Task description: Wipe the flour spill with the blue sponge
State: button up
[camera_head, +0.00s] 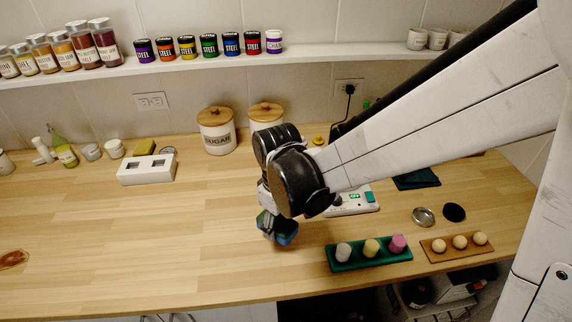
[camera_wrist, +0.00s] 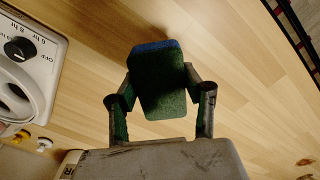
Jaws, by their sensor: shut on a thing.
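My gripper (camera_head: 277,222) hangs low over the middle of the wooden counter. It is shut on the blue sponge (camera_head: 287,232). In the wrist view the sponge (camera_wrist: 158,88) sits between the two fingers of my gripper (camera_wrist: 160,80), with a dark green face and a blue far edge. I cannot tell if it touches the counter. I cannot make out a white flour spill in either view. My arm hides part of the counter.
A white timer device (camera_head: 352,203) is behind the gripper. A brown stain (camera_head: 13,259) is far left. The left middle counter (camera_head: 150,230) is clear.

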jog(key=shift+r+p, duration=1.1)
jog(key=shift+r, duration=1)
